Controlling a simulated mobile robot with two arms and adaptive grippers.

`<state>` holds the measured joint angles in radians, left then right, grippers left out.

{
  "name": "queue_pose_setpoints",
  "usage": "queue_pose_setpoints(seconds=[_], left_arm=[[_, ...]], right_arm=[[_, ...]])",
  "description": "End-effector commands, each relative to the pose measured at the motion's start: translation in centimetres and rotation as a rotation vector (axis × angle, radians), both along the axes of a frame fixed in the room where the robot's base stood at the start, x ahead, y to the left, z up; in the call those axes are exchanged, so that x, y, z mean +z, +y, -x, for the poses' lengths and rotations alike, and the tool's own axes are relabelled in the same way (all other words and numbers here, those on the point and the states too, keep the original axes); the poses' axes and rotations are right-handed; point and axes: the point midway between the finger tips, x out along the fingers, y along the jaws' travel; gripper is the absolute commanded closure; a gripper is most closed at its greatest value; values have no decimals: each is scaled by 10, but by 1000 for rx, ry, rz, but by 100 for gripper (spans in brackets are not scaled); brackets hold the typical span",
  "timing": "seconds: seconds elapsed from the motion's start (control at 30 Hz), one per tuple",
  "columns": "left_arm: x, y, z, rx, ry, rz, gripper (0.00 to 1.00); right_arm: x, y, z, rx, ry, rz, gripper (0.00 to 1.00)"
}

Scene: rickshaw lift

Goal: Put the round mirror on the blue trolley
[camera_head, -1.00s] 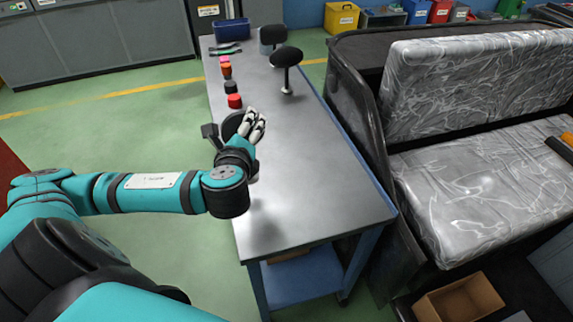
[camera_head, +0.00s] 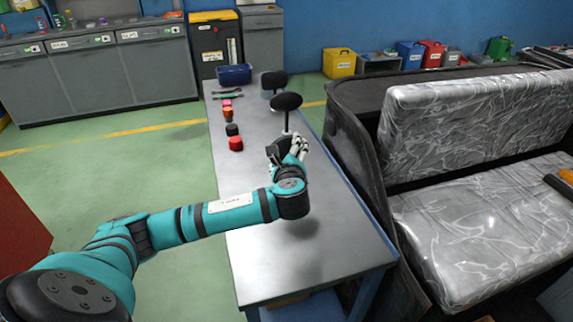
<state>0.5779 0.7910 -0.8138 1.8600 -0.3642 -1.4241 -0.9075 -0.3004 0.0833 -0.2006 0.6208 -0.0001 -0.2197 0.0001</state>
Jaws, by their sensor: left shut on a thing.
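The blue trolley (camera_head: 262,262) has a grey metal top and blue legs. It fills the middle of the view. My right gripper is not in view.
Red, black, orange and pink small items (camera_head: 236,143) line the trolley's left side. A blue bin (camera_head: 234,74) and a green-handled tool lie at the far end. The rickshaw (camera_head: 460,130) with its wrapped seat stands close on the right. The near trolley top is clear.

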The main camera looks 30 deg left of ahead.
Motion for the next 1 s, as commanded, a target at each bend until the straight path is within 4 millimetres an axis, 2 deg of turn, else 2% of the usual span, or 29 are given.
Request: queue_pose_setpoints(seconds=[0.27,0.47,0.5,0.6,1.0], left_arm=[[-32,0,0,0,2,-2,65],[-35,0,0,0,0,0,65],[-36,0,1,-1,2,1,14],[-36,0,1,-1,2,1,1],[-34,-5,7,-3,1,1,0]], right_arm=[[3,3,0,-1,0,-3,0],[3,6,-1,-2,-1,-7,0],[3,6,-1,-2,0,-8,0],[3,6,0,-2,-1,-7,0],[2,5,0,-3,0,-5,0]])
